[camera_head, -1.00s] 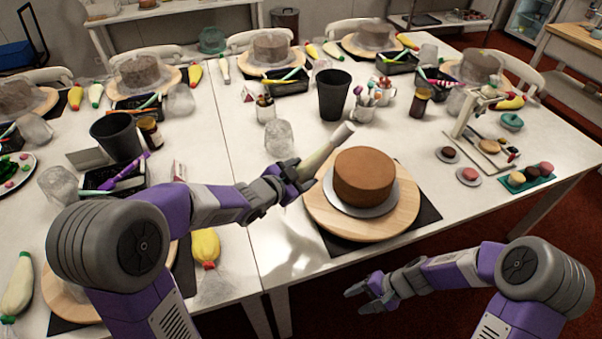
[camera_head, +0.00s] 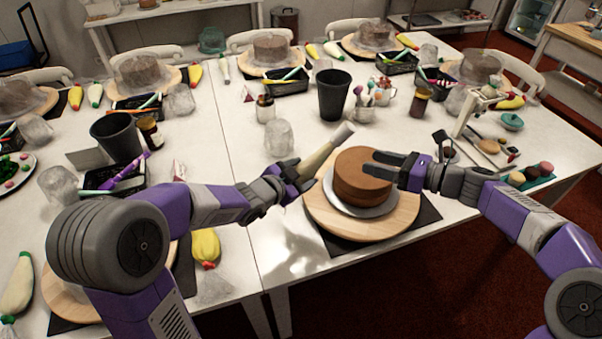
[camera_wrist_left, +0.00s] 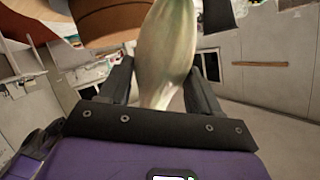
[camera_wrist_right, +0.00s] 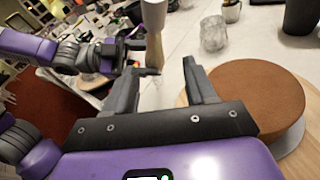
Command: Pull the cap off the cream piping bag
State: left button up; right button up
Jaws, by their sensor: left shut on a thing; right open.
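The cream piping bag (camera_head: 318,160) is pale and tilts up to the right, with a whitish cap (camera_head: 343,132) at its upper end. My left gripper (camera_head: 297,175) is shut on the bag's lower part; the bag also shows between its fingers in the left wrist view (camera_wrist_left: 165,55). My right gripper (camera_head: 371,162) is open and empty, over the brown cake in the head view and apart from the bag. In the right wrist view the bag (camera_wrist_right: 154,50) and its cap (camera_wrist_right: 153,13) appear beyond the open fingers. The bag's lower end is hidden by my left gripper.
The brown cake (camera_head: 352,190) stands on a wooden turntable (camera_head: 330,228) just right of the bag. Macarons (camera_head: 530,175) lie at the right.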

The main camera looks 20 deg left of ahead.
aim_at(351, 134)
notch_tip(351, 134, up, 5)
jog(key=m, duration=0.3)
jog(key=shift+t+y, duration=0.3)
jog(key=shift+t, duration=0.1)
jog(key=shift+w+x, duration=0.2)
jog(key=shift+x, duration=1.95)
jog(key=shift+w+x, duration=0.2)
jog(key=shift+x, duration=1.95)
jog(key=shift+d+f, duration=0.1)
jog(key=shift+d, duration=0.1)
jog(key=shift+c, duration=0.3)
jog(key=c, duration=0.9)
jog(key=shift+w+d+r, duration=0.2)
jog(key=shift+d+r, duration=0.35)
jog(key=shift+r, duration=0.25)
jog(key=shift+w+d+r, duration=0.2)
jog(key=shift+d+r, duration=0.3)
jog(key=shift+r, duration=0.25)
jog(key=shift+w+d+r, duration=0.15)
jog(key=shift+d+r, duration=0.4)
jog(key=shift+r, duration=0.25)
